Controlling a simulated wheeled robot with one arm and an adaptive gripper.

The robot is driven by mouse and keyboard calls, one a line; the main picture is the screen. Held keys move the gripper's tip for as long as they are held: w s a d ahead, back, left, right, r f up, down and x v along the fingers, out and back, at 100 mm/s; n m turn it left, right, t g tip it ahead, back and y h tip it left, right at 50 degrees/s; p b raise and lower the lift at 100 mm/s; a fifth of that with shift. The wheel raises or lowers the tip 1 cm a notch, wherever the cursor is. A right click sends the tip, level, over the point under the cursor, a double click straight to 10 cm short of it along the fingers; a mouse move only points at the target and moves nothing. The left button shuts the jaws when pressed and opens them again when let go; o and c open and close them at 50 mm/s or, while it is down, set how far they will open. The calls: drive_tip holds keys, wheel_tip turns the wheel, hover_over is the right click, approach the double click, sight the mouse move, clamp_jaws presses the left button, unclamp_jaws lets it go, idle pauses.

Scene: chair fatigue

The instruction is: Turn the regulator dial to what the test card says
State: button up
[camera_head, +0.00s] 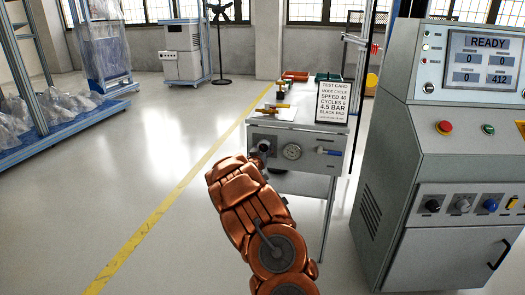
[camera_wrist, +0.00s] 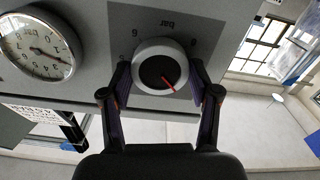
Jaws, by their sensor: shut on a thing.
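The regulator dial (camera_wrist: 145,50) is a round light knob with a dark centre and a red pointer, on a grey panel marked "bar". In the wrist view the panel lettering is upside down and the pointer slants to the lower right. My gripper (camera_wrist: 160,72) is shut on the dial, one finger on each side. In the head view my gripper (camera_head: 262,149) is at the panel's left part and hides the dial. The test card (camera_head: 332,102) stands upright on the bench and reads mode cycle, speed 40, cycles 6, 4.5 bar, black pad.
A round pressure gauge (camera_head: 292,152) is right of the dial in the head view; it also shows in the wrist view (camera_wrist: 38,46). A blue-handled valve (camera_head: 330,151) sits further right. The control console (camera_head: 420,140) stands close on the right.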

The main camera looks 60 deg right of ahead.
drive_tip(key=shift+c, duration=0.8)
drive_tip(key=shift+a, duration=0.1)
drive_tip(key=shift+c, duration=0.3)
